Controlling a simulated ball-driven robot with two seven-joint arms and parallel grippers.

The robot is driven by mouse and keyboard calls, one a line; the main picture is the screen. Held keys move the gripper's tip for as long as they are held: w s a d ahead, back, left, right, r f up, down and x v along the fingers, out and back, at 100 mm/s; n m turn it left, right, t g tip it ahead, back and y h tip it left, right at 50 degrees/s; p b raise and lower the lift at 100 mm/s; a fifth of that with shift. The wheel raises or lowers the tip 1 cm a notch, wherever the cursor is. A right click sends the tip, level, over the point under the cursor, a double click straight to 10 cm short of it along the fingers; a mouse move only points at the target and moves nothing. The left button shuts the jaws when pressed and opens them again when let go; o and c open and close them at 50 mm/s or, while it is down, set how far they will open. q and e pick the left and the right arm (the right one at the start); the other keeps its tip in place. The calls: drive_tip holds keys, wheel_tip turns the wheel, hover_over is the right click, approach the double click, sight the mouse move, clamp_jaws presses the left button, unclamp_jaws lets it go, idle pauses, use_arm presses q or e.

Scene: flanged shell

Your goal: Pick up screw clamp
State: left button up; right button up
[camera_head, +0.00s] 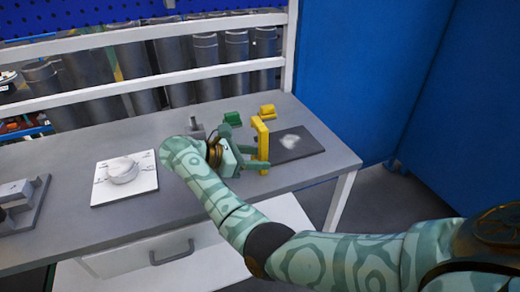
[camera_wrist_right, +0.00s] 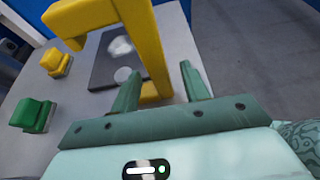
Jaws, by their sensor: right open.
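The yellow screw clamp (camera_head: 262,138) stands near the right end of the grey workbench, beside a dark plate. In the right wrist view its angular yellow frame (camera_wrist_right: 146,35) rises close in front of my right gripper (camera_wrist_right: 160,72). My right gripper (camera_head: 249,148) is open, and a part of the yellow frame shows between its two green fingers. I cannot tell whether the fingers touch it. My left gripper is not in view.
A dark plate (camera_head: 296,148) with a whitish patch lies at the bench's right end. A green block (camera_head: 232,118) and a smaller yellow block (camera_head: 267,111) stand behind the gripper. A white plate with a round part (camera_head: 122,170) lies left. Blue panels (camera_head: 385,70) bound the right.

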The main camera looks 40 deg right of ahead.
sight(259, 158)
drive_tip(key=x, duration=0.4)
drive_tip(key=shift+d+f, duration=0.1)
drive_tip(key=shift+c, duration=0.3)
clamp_jaws()
